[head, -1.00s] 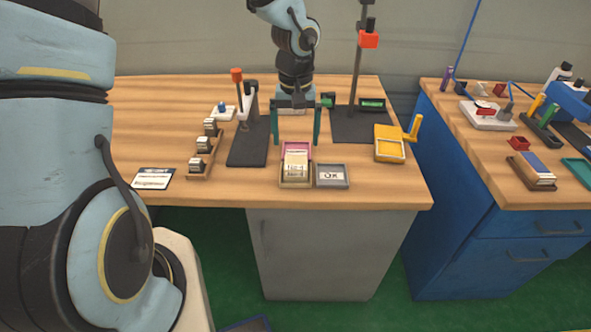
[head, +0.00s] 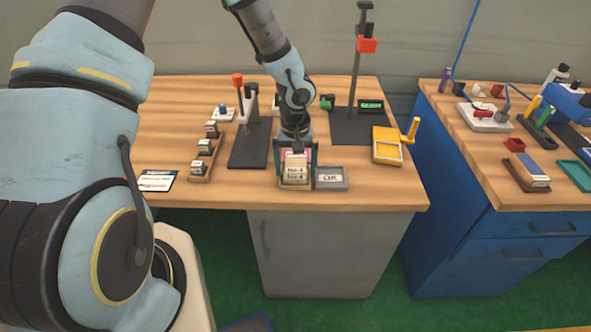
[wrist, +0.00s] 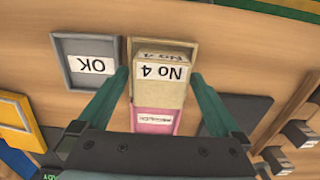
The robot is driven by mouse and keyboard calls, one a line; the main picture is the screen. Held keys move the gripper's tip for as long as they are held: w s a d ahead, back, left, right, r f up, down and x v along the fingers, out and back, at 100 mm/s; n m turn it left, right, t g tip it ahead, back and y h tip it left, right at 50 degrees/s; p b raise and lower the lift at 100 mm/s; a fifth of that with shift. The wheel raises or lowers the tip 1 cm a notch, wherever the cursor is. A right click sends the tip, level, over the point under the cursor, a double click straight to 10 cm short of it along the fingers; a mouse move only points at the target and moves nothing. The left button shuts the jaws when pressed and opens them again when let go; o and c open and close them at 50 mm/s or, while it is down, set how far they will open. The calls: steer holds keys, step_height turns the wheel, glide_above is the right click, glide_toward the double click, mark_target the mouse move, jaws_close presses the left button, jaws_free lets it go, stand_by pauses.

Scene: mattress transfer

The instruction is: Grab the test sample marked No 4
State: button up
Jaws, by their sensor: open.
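The No 4 sample (head: 295,167) is a beige block with a white label, standing in a small wooden tray (head: 295,186) near the table's front edge. A pink piece (wrist: 154,120) lies beside the block. My gripper (head: 296,168) is open over the tray. Its two green fingers (wrist: 161,78) stand on either side of the block, with a gap visible on both sides.
A grey tray marked OK (head: 331,178) sits just right of the sample tray. A yellow tray (head: 387,146) and a dark stand (head: 358,120) are further right. A black press (head: 249,140) and a rack of small blocks (head: 206,158) stand to the left.

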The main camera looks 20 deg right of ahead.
steer(key=c, duration=1.3)
steer(key=shift+r, duration=0.1)
